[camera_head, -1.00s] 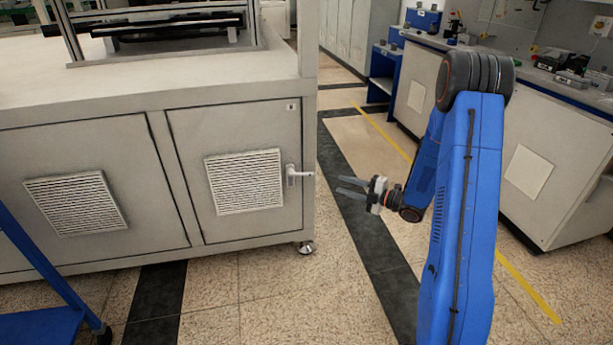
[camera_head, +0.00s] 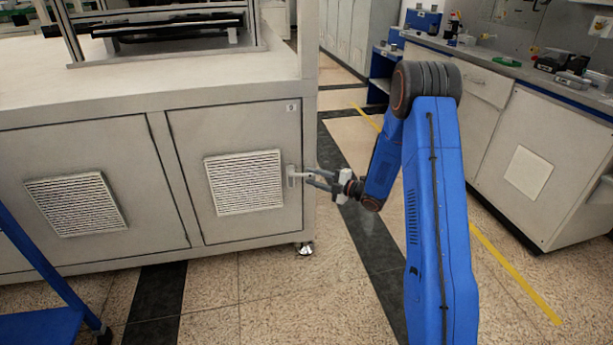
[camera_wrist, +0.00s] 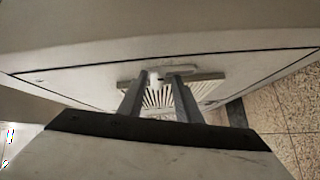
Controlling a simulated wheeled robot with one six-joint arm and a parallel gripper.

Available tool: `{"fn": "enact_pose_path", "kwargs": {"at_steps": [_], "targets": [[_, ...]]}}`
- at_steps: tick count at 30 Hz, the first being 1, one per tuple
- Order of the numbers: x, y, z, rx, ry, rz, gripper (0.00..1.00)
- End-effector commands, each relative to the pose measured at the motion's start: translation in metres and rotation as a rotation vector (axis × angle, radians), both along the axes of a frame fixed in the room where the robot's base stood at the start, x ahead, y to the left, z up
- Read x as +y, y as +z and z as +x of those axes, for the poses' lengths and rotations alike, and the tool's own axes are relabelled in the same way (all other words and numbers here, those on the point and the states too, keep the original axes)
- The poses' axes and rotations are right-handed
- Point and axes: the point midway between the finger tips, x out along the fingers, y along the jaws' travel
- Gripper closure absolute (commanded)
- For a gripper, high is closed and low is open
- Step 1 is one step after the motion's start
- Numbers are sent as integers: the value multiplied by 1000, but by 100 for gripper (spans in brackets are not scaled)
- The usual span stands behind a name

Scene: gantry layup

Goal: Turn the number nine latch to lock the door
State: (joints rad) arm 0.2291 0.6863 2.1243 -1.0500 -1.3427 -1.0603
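The number nine latch (camera_head: 291,176) is a light metal handle at the right edge of the vented cabinet door (camera_head: 190,150). A small label reading 9 (camera_head: 291,107) is at the door's upper right corner. The door sits flush in its frame. My gripper (camera_head: 308,178) is at the latch, coming from the right. In the wrist view, my gripper (camera_wrist: 158,80) has its two dark fingers apart, with their tips at the pale latch (camera_wrist: 205,76). The tips partly hide the latch, and I cannot tell whether they touch it.
A second vented door (camera_head: 85,200) is to the left. A blue cart (camera_head: 45,325) stands at the lower left. A workbench (camera_head: 520,150) with equipment lies to the right. The floor (camera_head: 280,300) in front of the cabinet is clear.

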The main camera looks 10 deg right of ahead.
Motion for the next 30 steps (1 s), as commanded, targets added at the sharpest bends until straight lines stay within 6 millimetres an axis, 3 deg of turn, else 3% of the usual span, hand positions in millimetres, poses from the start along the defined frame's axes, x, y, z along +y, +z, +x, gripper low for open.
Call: {"fn": "enact_pose_path", "kwargs": {"at_steps": [9, 19, 20, 24, 30], "targets": [[23, -1, 23, -2, 1, -1, 69], [25, -2, 25, -1, 0, -1, 69], [25, -2, 25, -1, 0, -1, 71], [25, -2, 25, -1, 0, -1, 100], [25, -2, 26, 0, 1, 2, 100]]}}
